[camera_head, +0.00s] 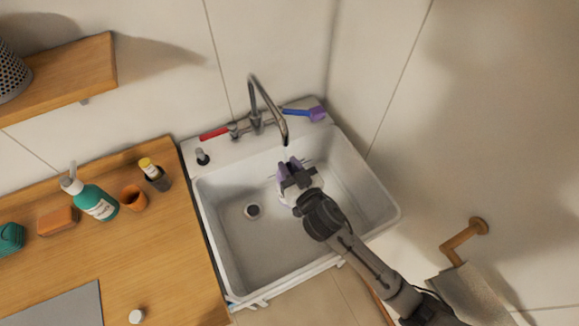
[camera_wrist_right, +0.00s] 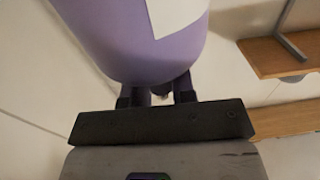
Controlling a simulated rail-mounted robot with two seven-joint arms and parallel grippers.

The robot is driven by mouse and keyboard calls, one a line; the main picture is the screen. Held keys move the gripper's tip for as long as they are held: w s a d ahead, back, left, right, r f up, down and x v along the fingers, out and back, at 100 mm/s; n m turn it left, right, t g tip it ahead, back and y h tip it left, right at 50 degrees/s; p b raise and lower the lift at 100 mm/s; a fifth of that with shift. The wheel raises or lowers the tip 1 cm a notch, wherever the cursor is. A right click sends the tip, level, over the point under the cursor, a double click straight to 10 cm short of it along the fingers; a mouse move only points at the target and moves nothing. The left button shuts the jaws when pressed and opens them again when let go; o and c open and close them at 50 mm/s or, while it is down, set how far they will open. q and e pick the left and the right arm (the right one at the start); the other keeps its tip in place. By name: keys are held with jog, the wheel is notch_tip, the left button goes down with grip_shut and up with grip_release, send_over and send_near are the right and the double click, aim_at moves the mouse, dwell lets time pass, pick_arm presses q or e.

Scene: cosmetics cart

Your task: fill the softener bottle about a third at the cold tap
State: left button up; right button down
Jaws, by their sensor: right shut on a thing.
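The lilac softener bottle (camera_head: 283,168) is over the sink basin, just below the spout end of the tap (camera_head: 266,112). My right gripper (camera_head: 293,177) is shut on it. In the right wrist view the bottle (camera_wrist_right: 135,45) fills the top, with part of a white label, between the dark fingers (camera_wrist_right: 158,92). Its mouth and water level are hidden. The tap has a red lever (camera_head: 213,132) on the left and a blue lever (camera_head: 294,112) on the right. I cannot tell clearly whether water runs. A purple object (camera_head: 318,114) lies at the blue lever's end. My left gripper is out of view.
The white sink (camera_head: 228,262) has a drain (camera_head: 253,211) and free room at its left and front. On the wooden counter (camera_head: 165,250) stand a green pump bottle (camera_head: 95,201), an orange cup (camera_head: 133,198) and a yellow-capped bottle (camera_head: 155,175). Walls close in behind and right.

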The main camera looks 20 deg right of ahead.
jog(key=shift+w+d, duration=0.15)
jog(key=shift+w, duration=0.9)
jog(key=shift+w+d, duration=0.15)
jog(key=shift+w, duration=0.85)
jog(key=shift+s, duration=0.15)
